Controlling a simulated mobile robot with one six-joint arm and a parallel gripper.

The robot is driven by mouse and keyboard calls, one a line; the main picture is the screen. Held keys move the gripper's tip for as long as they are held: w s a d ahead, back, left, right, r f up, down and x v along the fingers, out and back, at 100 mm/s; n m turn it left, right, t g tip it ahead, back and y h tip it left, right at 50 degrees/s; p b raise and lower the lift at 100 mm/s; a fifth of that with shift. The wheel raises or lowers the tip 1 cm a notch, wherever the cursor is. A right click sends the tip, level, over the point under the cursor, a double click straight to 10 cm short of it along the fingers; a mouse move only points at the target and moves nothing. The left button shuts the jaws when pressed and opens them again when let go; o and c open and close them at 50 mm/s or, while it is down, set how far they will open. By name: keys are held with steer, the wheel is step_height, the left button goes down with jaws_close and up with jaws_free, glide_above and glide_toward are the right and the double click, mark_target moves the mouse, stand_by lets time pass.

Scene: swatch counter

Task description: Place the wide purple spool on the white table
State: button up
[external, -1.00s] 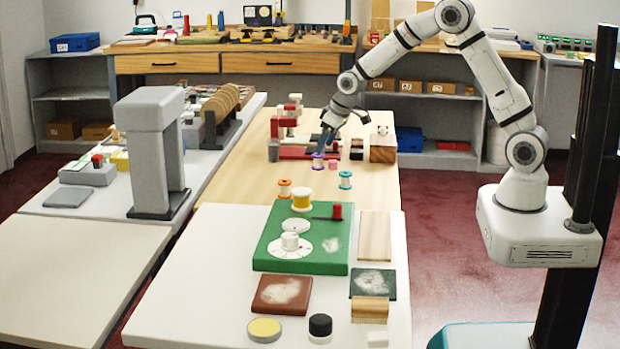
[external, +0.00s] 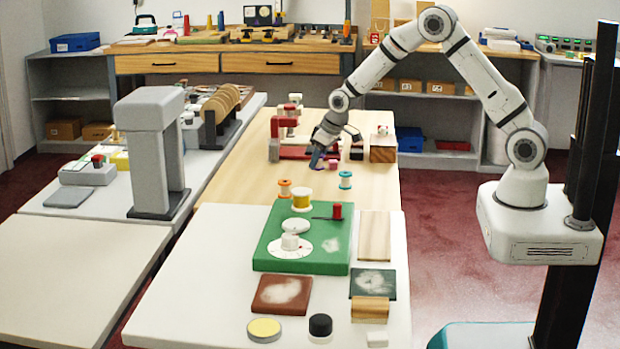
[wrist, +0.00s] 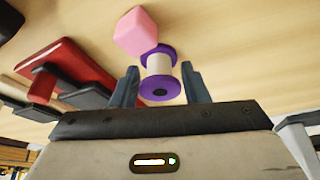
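A spool with purple flanges and a pale wound middle (wrist: 160,66) shows in the wrist view, between the tips of my gripper's fingers (wrist: 160,80). The fingers are apart, one on each side; I cannot tell whether either touches it. In the external view my gripper (external: 316,159) points down at the wooden table and hides most of the spool. The white table (external: 200,270) stands in the foreground of the external view, its far edge against the wooden table.
A pink block (wrist: 136,33) stands close beside the spool. A red fixture (external: 290,153) and a wooden block (external: 383,154) are nearby. Orange (external: 284,189) and teal (external: 345,180) spools stand nearer the white table. A green board (external: 275,258) fills much of its middle; its left side is clear.

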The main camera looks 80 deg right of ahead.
steer(key=c, duration=0.6)
